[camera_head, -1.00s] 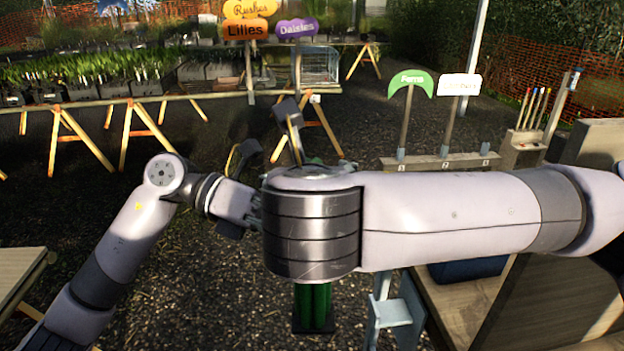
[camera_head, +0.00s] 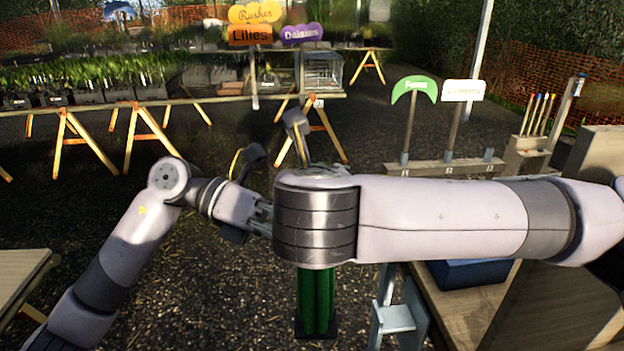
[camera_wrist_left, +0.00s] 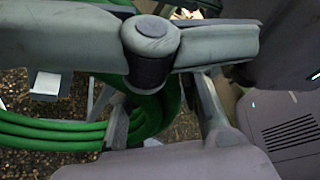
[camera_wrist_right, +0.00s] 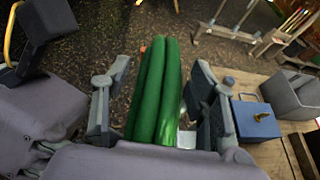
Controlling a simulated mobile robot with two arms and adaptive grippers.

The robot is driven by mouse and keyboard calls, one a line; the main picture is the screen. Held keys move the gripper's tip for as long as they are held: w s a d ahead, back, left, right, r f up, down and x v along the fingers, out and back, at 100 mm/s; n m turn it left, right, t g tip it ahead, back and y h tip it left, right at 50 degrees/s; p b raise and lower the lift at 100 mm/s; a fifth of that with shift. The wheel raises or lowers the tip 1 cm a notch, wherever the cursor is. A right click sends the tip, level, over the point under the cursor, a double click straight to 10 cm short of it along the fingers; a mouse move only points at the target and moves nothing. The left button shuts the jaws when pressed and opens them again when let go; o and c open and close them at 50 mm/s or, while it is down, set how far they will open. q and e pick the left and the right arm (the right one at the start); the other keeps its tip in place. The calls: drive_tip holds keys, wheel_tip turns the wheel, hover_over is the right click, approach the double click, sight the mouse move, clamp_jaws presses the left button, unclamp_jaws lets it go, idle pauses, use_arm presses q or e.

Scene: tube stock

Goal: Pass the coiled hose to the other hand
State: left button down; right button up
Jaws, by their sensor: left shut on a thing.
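The green coiled hose (camera_head: 316,300) hangs below my right wrist in the head view, its upper part hidden by that arm. My left gripper (camera_head: 262,216) reaches in from the left, its tips partly hidden behind my right wrist. In the right wrist view the hose strands (camera_wrist_right: 155,95) stand between the fingers of my right gripper (camera_wrist_right: 160,78). Those fingers are apart, one on each side, with narrow gaps to the hose.
A wooden bench (camera_head: 455,315) with a blue box (camera_head: 470,272) is at the lower right. A pale blue stand (camera_head: 398,318) is beside the hose. Ferns sign (camera_head: 414,88) and plant tables (camera_head: 150,100) stand farther back.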

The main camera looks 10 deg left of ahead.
use_arm(q)
drive_tip(key=shift+s+d+r, duration=0.15)
use_arm(e)
drive_tip(key=shift+s+a, duration=0.15)
drive_tip(key=shift+a, duration=0.15)
clamp_jaws()
use_arm(q)
drive_tip(key=c, duration=1.6)
unclamp_jaws()
use_arm(e)
drive_tip(key=shift+r, duration=0.1)
use_arm(q)
drive_tip(key=o, duration=0.5)
use_arm(e)
drive_tip(key=shift+d, duration=0.15)
use_arm(q)
drive_tip(key=shift+o, duration=0.2)
